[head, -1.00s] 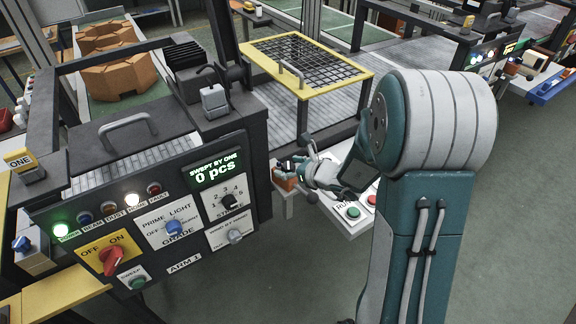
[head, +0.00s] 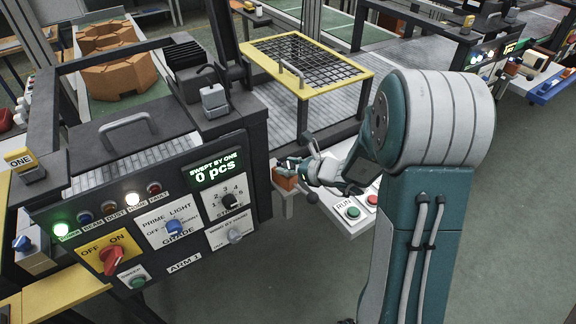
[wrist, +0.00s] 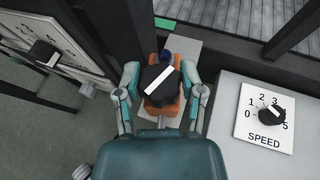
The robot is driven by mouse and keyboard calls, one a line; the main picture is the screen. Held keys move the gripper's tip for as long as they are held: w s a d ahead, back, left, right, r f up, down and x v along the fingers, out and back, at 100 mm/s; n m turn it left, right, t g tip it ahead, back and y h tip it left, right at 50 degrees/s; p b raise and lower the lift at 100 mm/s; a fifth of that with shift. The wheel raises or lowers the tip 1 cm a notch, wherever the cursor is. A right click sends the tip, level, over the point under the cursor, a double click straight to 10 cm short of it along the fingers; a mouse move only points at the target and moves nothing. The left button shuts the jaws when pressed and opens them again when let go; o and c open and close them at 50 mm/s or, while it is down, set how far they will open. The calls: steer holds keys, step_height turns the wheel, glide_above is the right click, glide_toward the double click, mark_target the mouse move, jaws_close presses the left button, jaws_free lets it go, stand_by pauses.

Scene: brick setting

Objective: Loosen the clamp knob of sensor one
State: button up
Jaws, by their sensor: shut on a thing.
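In the wrist view, the black clamp knob (wrist: 158,83) with a white pointer line sits over an orange sensor body (wrist: 156,107). The white line runs diagonally, up to the right. My gripper (wrist: 160,80) has one finger on each side of the knob and is shut on it. In the head view, the orange sensor body (head: 285,178) stands at the right side of the machine, and my gripper (head: 298,170) is at its top. The knob is hidden or too small to make out in the head view.
A white panel with a black SPEED knob (wrist: 271,115) lies to the right of my gripper. RUN buttons (head: 352,212) stand close below my wrist. The machine's control panel (head: 150,235) is at left, and a yellow-framed mesh guard (head: 305,62) stands behind.

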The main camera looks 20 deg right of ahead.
steer(key=n+g+y, duration=0.3)
steer(key=n, duration=0.1)
steer(key=shift+d+g, duration=0.1)
steer(key=shift+g, duration=0.2)
steer(key=n+g+y, duration=0.2)
steer(key=n+g, duration=0.2)
steer(key=g, duration=0.1)
steer(key=shift+w+n, duration=0.1)
steer(key=shift+n, duration=0.3)
steer(key=n+g, duration=0.4)
steer(key=g, duration=0.1)
steer(key=shift+n+g+h, duration=1.1)
steer(key=shift+n+g, duration=1.2)
steer(key=o, duration=1.2)
steer(key=shift+c, duration=0.2)
